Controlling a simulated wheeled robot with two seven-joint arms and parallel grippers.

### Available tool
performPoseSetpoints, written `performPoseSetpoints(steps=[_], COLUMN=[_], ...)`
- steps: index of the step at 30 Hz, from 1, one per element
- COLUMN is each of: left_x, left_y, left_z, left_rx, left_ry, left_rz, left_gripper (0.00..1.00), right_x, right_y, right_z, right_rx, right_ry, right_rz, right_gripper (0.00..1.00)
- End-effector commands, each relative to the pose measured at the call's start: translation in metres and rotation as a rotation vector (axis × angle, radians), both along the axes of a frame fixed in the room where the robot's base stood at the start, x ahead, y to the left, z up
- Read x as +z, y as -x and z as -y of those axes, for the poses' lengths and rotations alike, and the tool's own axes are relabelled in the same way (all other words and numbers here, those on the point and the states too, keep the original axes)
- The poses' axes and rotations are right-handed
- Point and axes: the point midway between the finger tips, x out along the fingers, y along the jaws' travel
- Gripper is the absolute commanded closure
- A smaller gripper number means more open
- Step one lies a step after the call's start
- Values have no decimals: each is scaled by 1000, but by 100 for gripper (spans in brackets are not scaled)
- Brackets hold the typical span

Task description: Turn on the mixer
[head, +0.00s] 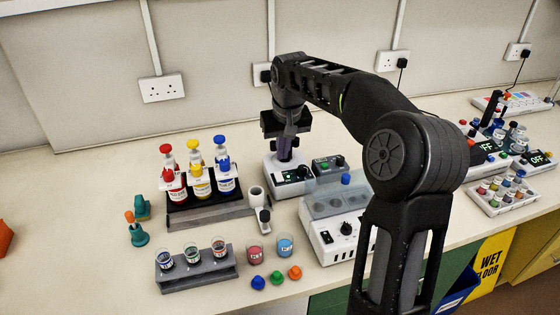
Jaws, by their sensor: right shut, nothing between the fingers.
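A small white device with a dark panel and a knob (295,175), which looks like the mixer, stands on the bench near the middle. My right gripper (285,147) points down over its back part, with the fingers shut and empty. The fingers hide part of the device's top, and I cannot tell whether they touch it. The knob's or switch's setting is too small to read. My left gripper is out of view.
A rack of colored bottles (178,197) is at left. My right arm crosses above the right side. Caps and cups lie in front.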

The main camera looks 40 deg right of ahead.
Motion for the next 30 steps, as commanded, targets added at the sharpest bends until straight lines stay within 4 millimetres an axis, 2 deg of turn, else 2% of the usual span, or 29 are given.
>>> performPoseSetpoints(steps=[3,9,30], left_x=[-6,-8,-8], left_y=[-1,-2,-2], left_z=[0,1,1], left_rx=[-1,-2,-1], left_ry=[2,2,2], left_rz=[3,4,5], left_gripper=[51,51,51], right_x=[19,37,40], right_y=[9,18,19], right_z=[-3,-7,-7], right_rx=[0,1,0], right_ry=[0,1,0], right_rz=[4,1,0], right_gripper=[100,100,100])
